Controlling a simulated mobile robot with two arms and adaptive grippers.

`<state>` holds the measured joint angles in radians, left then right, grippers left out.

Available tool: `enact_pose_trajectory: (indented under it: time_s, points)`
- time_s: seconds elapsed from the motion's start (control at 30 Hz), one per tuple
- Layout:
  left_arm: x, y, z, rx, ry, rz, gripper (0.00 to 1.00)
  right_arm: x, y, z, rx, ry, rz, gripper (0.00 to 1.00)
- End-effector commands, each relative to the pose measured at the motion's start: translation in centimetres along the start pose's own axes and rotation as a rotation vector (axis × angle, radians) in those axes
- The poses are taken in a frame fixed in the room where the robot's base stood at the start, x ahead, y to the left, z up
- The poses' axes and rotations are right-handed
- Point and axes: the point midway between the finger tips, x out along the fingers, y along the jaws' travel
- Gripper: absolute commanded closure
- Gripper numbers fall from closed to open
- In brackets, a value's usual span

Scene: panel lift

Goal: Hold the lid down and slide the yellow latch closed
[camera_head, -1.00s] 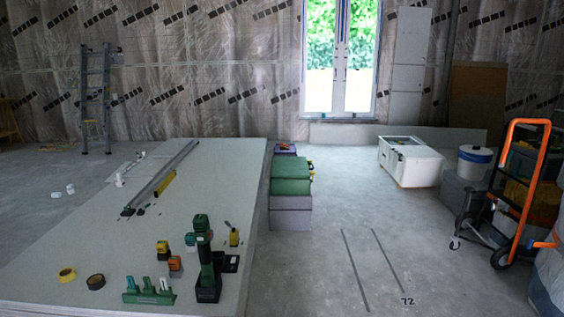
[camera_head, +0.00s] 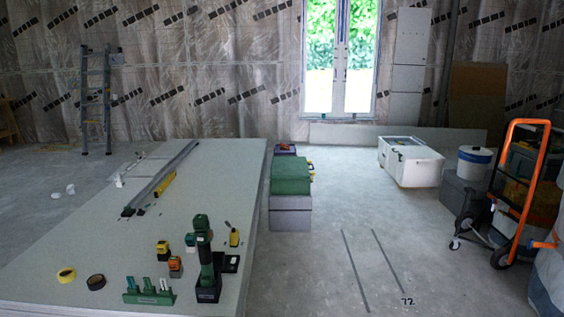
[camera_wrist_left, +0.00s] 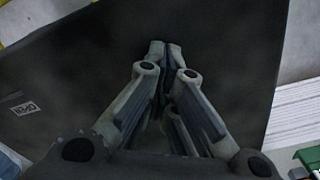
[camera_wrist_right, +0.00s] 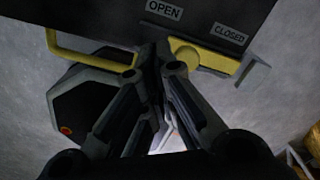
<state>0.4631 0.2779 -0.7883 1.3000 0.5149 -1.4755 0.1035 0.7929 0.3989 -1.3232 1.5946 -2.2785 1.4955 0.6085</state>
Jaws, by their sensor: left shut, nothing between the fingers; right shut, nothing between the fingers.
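The lid (camera_wrist_left: 225,60) is a dark flat panel filling most of the left wrist view. My left gripper (camera_wrist_left: 165,46) is shut and empty, its fingertips over the lid; I cannot tell whether they press on it. In the right wrist view the yellow latch (camera_wrist_right: 212,61) is on a dark box edge, with an OPEN label (camera_wrist_right: 164,10) and a CLOSED label (camera_wrist_right: 229,33) above it. My right gripper (camera_wrist_right: 158,48) is shut and empty below the OPEN label, just left of the latch's rounded end. Contact there is unclear. Neither gripper shows in the head view.
A yellow handle (camera_wrist_right: 90,55) is left of my right gripper. A grey bracket (camera_wrist_right: 254,70) is at the latch's right end.

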Motion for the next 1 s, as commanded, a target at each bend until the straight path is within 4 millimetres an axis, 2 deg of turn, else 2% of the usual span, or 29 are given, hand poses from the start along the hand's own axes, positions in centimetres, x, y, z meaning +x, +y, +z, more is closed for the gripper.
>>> enact_pose_trajectory:
  time_s: [0.6,1.0]
  points:
    - [0.3,0.0,0.1,0.000,-0.002,-0.001,1.00,3.3,0.0,-0.1,0.000,0.002,-0.001,1.00]
    - [0.3,0.0,0.2,0.000,-0.003,-0.001,1.00,4.0,0.0,0.0,-0.001,0.000,-0.001,1.00]
